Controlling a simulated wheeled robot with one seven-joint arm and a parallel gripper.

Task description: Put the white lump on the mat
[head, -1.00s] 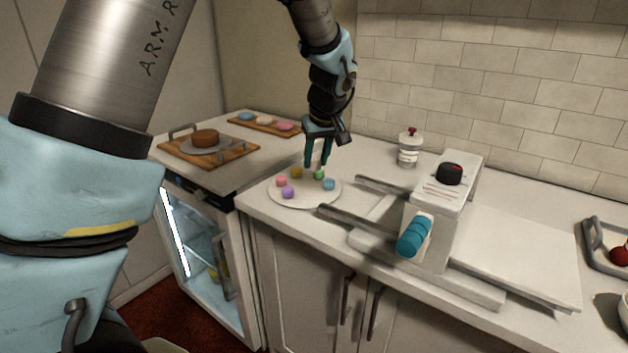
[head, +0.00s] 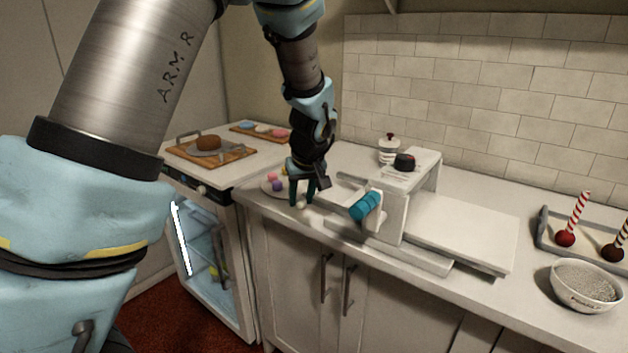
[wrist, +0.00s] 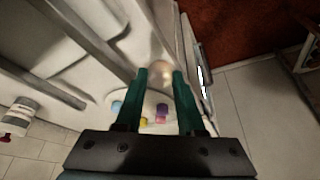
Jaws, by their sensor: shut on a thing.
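My gripper (head: 302,199) is shut on the white lump (head: 301,205), low over the front of the counter. The lump also shows between the fingertips in the wrist view (wrist: 160,73). The fingers hide part of it, and I cannot tell whether it touches the counter. Just behind and left of the gripper is a round white plate (head: 265,184) with several coloured lumps, partly hidden by the gripper. No surface is clearly recognisable as the mat.
A white machine (head: 405,190) with a teal handle (head: 366,207) and flat side boards stands close right of the gripper. A grey tray (head: 546,233) and a bowl (head: 584,287) are at far right. At left are a cake board (head: 235,155) and a fridge (head: 205,262).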

